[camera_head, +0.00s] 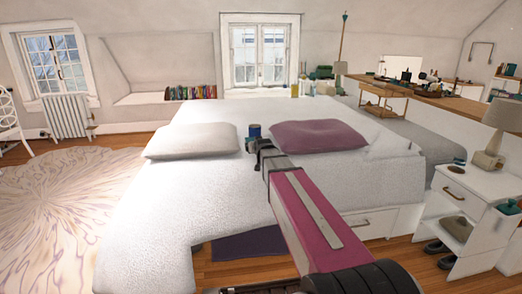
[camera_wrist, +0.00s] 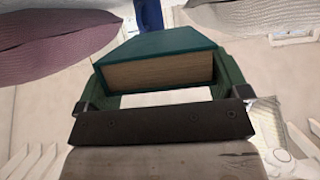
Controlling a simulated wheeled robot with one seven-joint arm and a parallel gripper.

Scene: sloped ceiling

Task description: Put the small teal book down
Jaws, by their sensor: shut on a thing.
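The small teal book (camera_wrist: 160,44) is between the two green fingers of my gripper (camera_wrist: 160,75) in the wrist view. Its teal cover faces up and its pale page edges face the palm. My gripper is shut on it, with a bright gap between the book and the palm.
A white bed (camera_head: 210,180) fills the middle, with a grey pillow (camera_head: 193,140) and a purple pillow (camera_head: 318,135). A white nightstand (camera_head: 470,190) with a lamp (camera_head: 490,150) stands at the right. Several books (camera_head: 190,92) line the far ledge. The bed's near left part is clear.

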